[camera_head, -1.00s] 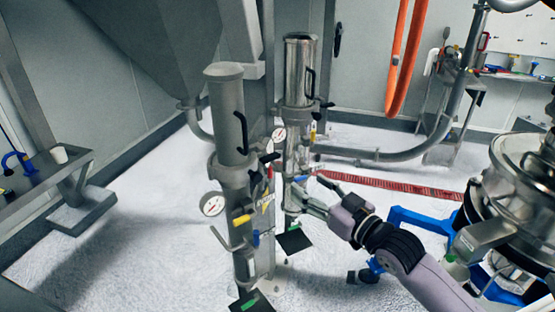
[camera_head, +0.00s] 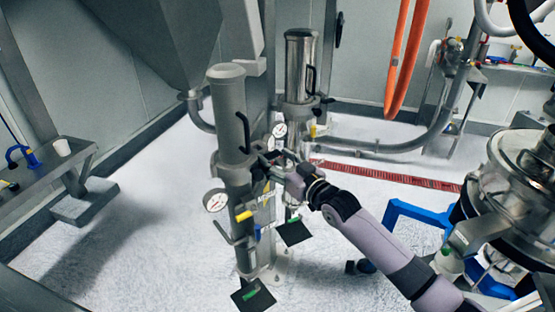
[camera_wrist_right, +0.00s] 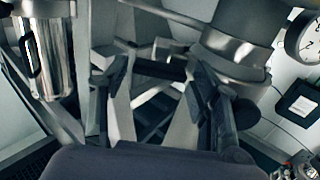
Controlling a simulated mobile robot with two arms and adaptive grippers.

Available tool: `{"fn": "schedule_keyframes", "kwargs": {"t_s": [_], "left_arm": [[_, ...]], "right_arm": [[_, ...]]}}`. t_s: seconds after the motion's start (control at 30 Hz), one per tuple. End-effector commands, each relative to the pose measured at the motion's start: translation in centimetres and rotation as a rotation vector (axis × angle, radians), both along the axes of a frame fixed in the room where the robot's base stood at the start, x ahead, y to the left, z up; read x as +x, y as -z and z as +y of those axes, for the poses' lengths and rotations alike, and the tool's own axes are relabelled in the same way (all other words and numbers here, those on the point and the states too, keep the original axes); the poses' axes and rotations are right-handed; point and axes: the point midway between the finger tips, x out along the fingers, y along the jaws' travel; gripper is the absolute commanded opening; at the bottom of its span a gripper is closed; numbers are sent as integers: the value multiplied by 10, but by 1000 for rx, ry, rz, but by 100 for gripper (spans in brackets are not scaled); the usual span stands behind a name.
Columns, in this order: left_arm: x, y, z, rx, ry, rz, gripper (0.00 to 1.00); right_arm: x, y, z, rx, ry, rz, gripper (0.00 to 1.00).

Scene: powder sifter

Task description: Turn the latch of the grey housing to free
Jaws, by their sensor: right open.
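The grey housing (camera_head: 229,110) stands upright left of centre in the head view, with a dark vertical handle on its right side. It also shows at the upper right of the right wrist view (camera_wrist_right: 245,25), with a metal band below. My right gripper (camera_head: 272,160) is at the housing's collar, on its right side, where it covers the latch area in the head view. In the wrist view my right gripper (camera_wrist_right: 160,78) is open. A dark bar, apparently the latch (camera_wrist_right: 158,68), lies between or just beyond its fingertips; contact is unclear. My left gripper is out of view.
A shiny steel housing (camera_head: 300,68) stands close behind, to the right. A pressure gauge (camera_head: 215,200) and a yellow-handled part (camera_head: 243,216) sit below the grey housing's collar. A blue frame (camera_head: 410,220) and steel machine (camera_head: 515,180) stand at right.

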Motion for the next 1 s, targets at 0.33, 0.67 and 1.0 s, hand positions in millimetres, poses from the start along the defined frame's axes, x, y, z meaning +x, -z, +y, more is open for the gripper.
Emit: {"fn": "schedule_keyframes", "kwargs": {"t_s": [0.33,0.67,1.0], "left_arm": [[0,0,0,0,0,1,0],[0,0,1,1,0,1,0],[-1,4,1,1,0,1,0]], "right_arm": [[0,0,0,1,0,1,42],[0,0,0,1,0,1,20],[0,1,0,-43,0,-33,20]]}}
